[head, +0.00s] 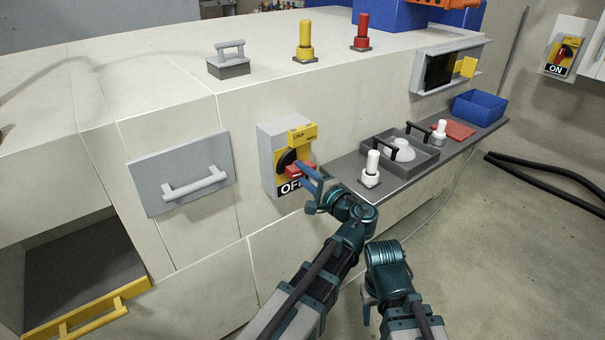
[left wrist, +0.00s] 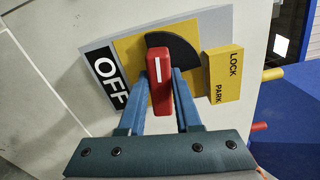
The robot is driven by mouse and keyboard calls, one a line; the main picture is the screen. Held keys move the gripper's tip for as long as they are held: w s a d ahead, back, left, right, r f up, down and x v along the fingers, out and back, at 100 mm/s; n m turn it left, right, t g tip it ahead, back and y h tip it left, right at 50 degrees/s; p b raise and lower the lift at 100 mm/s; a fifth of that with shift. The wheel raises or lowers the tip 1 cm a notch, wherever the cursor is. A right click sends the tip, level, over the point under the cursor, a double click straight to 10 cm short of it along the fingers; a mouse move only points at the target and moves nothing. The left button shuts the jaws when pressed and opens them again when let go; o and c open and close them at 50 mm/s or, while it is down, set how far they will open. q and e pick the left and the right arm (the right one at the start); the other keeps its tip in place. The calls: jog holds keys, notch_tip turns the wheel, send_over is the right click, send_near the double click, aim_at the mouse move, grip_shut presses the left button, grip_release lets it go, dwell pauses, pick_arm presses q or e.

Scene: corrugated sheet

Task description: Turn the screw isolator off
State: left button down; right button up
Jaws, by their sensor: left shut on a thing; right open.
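The isolator (head: 268,160) is a grey box with a yellow plate on the pale machine front. Its label (head: 290,187) reads OFF, also in the left wrist view (left wrist: 111,77). Its red handle (left wrist: 160,68) has a white line and lies roughly crosswise to the plate, before a black disc (left wrist: 175,58). My left gripper (head: 304,173) is shut on the red handle, with a blue finger on each side in the left wrist view (left wrist: 162,78). My right gripper (head: 368,306) is open and empty, low in front of the machine, partly hidden by its wrist.
A yellow LOCK PARK block (left wrist: 224,74) sits beside the handle. A grey shelf (head: 345,172) with a white knob (head: 371,170) and a tray (head: 425,158) lies right of the isolator. Another isolator (head: 562,54), labelled ON, hangs far right.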

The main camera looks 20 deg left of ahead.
pick_arm(q)
jog(key=shift+f+n, duration=0.1)
jog(key=shift+n, duration=0.5)
jog(key=shift+s+n, duration=0.1)
jog(key=shift+n, duration=0.2)
jog(key=c, duration=0.6)
grip_release()
